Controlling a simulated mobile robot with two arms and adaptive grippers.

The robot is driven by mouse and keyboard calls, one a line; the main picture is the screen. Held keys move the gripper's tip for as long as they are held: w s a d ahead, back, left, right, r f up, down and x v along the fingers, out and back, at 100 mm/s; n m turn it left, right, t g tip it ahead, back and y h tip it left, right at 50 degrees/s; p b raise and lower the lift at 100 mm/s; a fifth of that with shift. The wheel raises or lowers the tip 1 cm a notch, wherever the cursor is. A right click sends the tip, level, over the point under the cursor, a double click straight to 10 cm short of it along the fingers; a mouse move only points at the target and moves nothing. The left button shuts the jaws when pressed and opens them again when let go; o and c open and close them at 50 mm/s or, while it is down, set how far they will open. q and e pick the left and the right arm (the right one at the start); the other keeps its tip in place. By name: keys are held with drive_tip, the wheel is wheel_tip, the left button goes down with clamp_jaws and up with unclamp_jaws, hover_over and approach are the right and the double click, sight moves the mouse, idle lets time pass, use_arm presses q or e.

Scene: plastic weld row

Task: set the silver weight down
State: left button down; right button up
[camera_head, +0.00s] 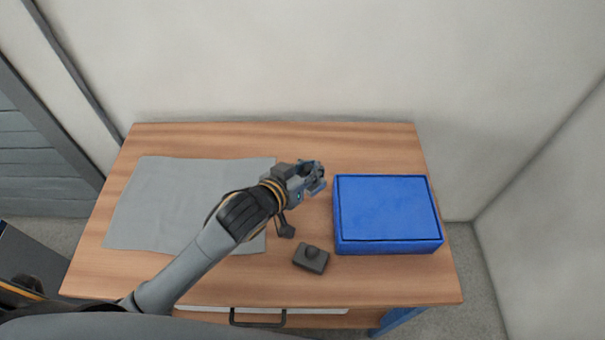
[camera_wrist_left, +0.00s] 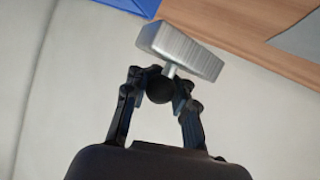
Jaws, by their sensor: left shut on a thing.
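The silver weight (camera_wrist_left: 182,52) is a bright metal block with a short stem and a round black knob (camera_wrist_left: 159,90). My left gripper (camera_wrist_left: 160,86) is shut on the knob in the left wrist view, with the block beyond the fingertips. In the head view my left gripper (camera_head: 316,173) is over the wooden table, between the grey mat (camera_head: 165,205) and the blue box (camera_head: 387,247). I cannot make out the weight clearly there. My right gripper is not in view.
A dark block with a knob (camera_head: 311,260) sits on the table (camera_head: 400,285) in front of the gripper. A small dark piece (camera_head: 285,229) shows beside my left arm. Bare wood lies behind the gripper, along the wall side. A drawer handle (camera_head: 258,321) is at the front.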

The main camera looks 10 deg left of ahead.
sight(306, 167)
use_arm(q)
drive_tip(key=w+f, duration=0.1)
drive_tip(key=w+a+f, duration=0.1)
drive_tip(key=w+f, duration=0.1)
drive_tip(key=f, duration=0.1)
drive_tip(key=shift+a, duration=0.3)
drive_tip(key=shift+w+a+f, duration=0.15)
drive_tip(key=shift+w+f, duration=0.15)
drive_tip(key=shift+f, duration=0.15)
wheel_tip(306, 167, down, 4)
drive_tip(key=shift+w+r, duration=0.15)
drive_tip(key=shift+r, duration=0.1)
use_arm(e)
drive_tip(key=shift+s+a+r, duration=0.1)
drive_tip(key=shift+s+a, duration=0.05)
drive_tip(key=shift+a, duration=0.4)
use_arm(q)
drive_tip(key=shift+f, duration=0.15)
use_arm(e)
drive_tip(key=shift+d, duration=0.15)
use_arm(q)
drive_tip(key=c, duration=1.1)
unclamp_jaws()
drive_tip(key=shift+a+f, duration=0.1)
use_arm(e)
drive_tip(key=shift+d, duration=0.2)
